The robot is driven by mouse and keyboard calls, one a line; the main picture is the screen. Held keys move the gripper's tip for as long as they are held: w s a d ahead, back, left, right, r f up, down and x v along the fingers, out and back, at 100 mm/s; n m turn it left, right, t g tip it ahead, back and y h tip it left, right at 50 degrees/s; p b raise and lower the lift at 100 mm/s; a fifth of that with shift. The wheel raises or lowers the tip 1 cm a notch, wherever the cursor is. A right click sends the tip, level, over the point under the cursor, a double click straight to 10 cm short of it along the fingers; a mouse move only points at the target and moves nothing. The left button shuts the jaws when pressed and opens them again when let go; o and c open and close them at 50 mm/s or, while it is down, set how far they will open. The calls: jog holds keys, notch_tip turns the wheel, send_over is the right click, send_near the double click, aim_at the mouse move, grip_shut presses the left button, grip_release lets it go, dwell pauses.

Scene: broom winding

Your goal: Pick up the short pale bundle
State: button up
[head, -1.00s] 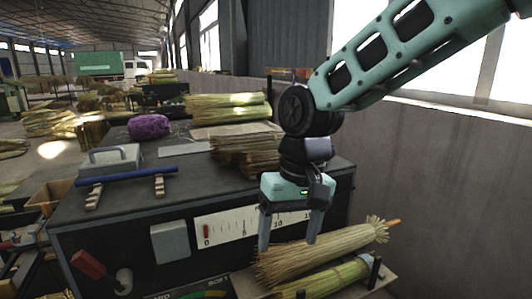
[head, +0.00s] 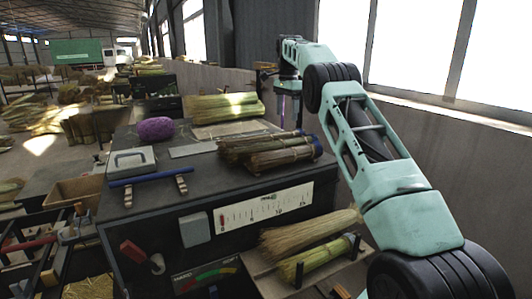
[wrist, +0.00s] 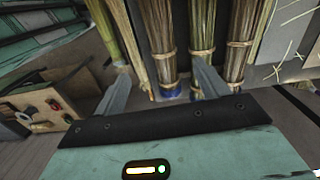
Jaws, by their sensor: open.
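My gripper (head: 289,116) hangs fingers down over the far right part of the dark bench, past the tied bundles. In the wrist view my gripper (wrist: 160,64) is open and empty, its fingers near the bundle ends. A pale yellow-green bundle (head: 222,107) lies at the back of the bench. Several darker brown bundles with blue-banded ends (head: 265,150) lie nearer; one shows below my fingers in the wrist view (wrist: 200,35). Lighter stalks (wrist: 132,40) lie left of them there. I cannot tell for certain which is the short pale bundle.
A straw bundle (head: 305,235) and a greenish bundle (head: 315,258) lie on a low rack in front. A purple ball of twine (head: 156,129) and a blue bar (head: 150,176) are on the bench (head: 150,210). The wall (head: 460,165) is close on the right.

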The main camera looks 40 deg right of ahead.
jog(key=shift+d+f+p, duration=0.15)
jog(key=shift+f+p, duration=0.6)
jog(key=shift+f, duration=2.1)
jog(key=shift+d+f+p, duration=0.15)
jog(key=shift+f+p, duration=0.55)
jog(key=shift+f, duration=2.15)
jog(key=shift+d+f+p, duration=0.15)
jog(key=shift+f+p, duration=0.6)
jog(key=shift+f, duration=2.1)
jog(key=c, duration=1.1)
